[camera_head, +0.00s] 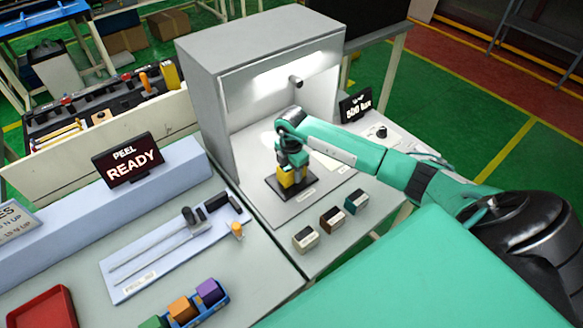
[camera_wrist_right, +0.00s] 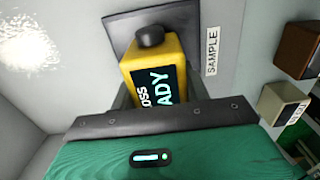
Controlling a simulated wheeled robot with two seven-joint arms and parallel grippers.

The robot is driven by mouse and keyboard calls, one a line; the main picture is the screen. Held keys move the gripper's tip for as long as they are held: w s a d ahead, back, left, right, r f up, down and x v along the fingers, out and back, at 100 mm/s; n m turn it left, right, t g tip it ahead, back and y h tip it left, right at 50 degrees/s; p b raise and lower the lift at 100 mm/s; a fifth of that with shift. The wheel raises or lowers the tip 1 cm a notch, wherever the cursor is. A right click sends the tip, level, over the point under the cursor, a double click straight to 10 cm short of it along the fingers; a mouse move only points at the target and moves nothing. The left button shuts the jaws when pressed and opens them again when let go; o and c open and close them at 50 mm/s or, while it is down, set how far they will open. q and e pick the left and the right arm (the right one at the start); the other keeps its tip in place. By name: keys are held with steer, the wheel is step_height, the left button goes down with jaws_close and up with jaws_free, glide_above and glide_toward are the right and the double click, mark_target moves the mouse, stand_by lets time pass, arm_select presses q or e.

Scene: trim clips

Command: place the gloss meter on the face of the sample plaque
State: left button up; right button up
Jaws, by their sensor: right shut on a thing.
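The gloss meter (camera_head: 289,180) is a yellow block with a dark knob, and its screen text is partly hidden. My right gripper (camera_head: 291,168) is shut on it, with one finger on each side. In the wrist view the gripper (camera_wrist_right: 160,92) holds the meter (camera_wrist_right: 171,48) over the dark square sample plaque (camera_wrist_right: 118,27). The plaque (camera_head: 272,184) lies flat in front of the lit booth, by a label reading SAMPLE. The meter's underside is at or just above the plaque; I cannot tell whether they touch. My left gripper is out of view.
A grey light booth (camera_head: 213,88) stands behind. Several small blocks, one beige (camera_head: 305,239), sit in front of the plaque. A 500 lux display (camera_head: 355,106) is at right. At left are a PEEL READY sign (camera_head: 128,160) and a peel fixture (camera_head: 170,250).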

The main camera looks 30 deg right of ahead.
steer(key=shift+f, duration=0.1)
steer(key=shift+f, duration=0.1)
steer(key=shift+f, duration=0.15)
steer(key=o, duration=1.1)
steer(key=shift+r, duration=0.35)
step_height(320, 180, up, 10)
steer(key=b, duration=0.4)
steer(key=shift+r, duration=0.25)
steer(key=shift+r+b, duration=0.3)
steer(key=shift+r, duration=0.35)
